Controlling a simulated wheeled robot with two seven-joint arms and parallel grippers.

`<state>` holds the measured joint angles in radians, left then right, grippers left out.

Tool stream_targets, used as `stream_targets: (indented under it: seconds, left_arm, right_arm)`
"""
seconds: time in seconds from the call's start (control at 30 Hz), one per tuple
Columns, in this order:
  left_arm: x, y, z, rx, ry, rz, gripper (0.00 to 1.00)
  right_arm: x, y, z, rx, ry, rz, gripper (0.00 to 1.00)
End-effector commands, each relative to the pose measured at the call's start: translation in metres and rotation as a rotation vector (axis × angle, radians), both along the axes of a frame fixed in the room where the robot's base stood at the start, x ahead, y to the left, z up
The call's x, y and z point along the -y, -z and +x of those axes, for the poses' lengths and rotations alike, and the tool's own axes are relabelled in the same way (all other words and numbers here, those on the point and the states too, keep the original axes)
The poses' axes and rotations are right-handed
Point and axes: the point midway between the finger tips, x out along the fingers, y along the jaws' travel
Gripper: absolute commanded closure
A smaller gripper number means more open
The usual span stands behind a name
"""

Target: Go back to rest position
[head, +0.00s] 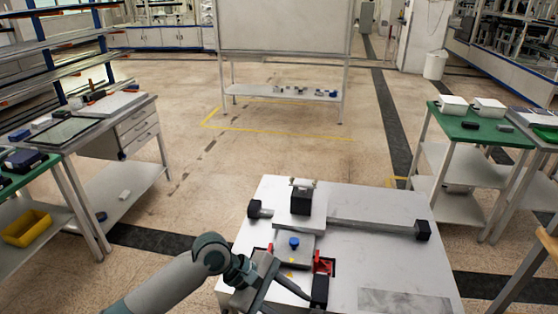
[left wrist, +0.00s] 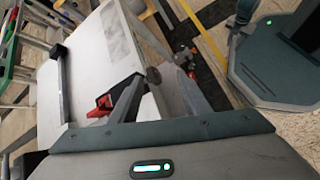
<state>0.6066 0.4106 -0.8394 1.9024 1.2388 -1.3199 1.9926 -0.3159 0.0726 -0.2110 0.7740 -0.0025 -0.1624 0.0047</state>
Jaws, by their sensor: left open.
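My left gripper (head: 287,291) is at the near left edge of the white table (head: 375,200), its arm coming in from the lower left. It is open, and no object shows between its two fingers in the left wrist view (left wrist: 160,92). The gantry (head: 375,227) lies on the table: a grey rail with black end blocks, crossed by a light plate carrying a black block (head: 301,202). A blue knob (head: 294,243) and red clamps (head: 322,265) are just beyond the gripper. A red clamp also shows beside one finger in the left wrist view (left wrist: 103,106). My right gripper is not in view.
A workbench (head: 140,100) and shelving stand at left, with a yellow bin (head: 26,228) on a lower shelf. A green-topped table (head: 470,128) with white boxes stands at right. A whiteboard stand (head: 285,25) is behind. The floor between them is open.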

Motion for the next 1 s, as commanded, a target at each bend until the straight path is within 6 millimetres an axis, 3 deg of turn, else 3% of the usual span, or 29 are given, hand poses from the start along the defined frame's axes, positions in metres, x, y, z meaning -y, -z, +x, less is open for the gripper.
stream_targets:
  seconds: [0.23,0.47,0.67,1.0]
  left_arm:
    - [-0.002,0.033,-0.031,0.288,0.155,-0.007,0.57]
    - [-0.024,0.063,-0.057,0.554,0.278,0.065,0.57]
    - [-0.060,0.090,-0.084,0.745,0.390,0.202,0.57]
    - [-0.157,0.129,-0.150,0.879,0.645,0.534,0.57]
  right_arm:
    - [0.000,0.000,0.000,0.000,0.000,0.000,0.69]
    - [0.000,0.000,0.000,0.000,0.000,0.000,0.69]
    - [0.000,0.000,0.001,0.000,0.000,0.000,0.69]
    - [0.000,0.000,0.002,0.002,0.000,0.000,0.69]
